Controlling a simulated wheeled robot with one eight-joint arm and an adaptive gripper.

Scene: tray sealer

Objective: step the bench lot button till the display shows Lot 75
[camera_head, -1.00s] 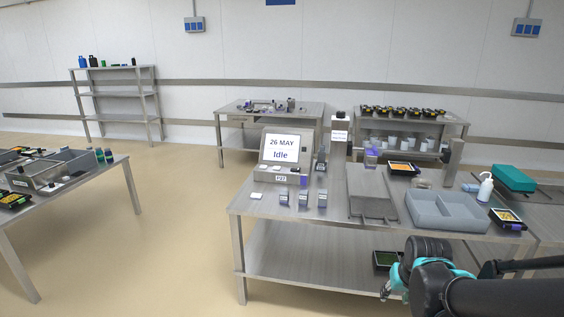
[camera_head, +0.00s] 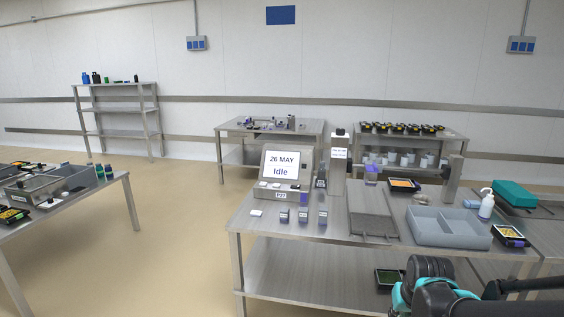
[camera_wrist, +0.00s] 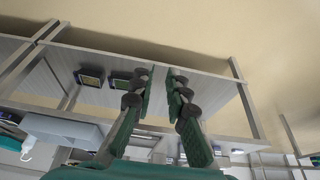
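A display unit (camera_head: 281,165) stands on the bench (camera_head: 300,233) and its screen reads "26 MAY" and "Idle". A plate marked "P27" (camera_head: 281,195) is on its base, with small white-topped pads (camera_head: 270,185) above it. No lot number is readable in these views. My gripper (camera_wrist: 161,72) shows in the wrist view with its two fingers apart and nothing between them. It is in front of the bench, whose lower shelf is behind it. In the head view only my arm shows at the lower right, apart from the display unit.
Several small stamp-like blocks (camera_head: 303,216) stand along the bench front. A flat metal plate (camera_head: 371,212) and a grey divided tray (camera_head: 448,228) lie to the right, with a pump bottle (camera_head: 487,206) beyond.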

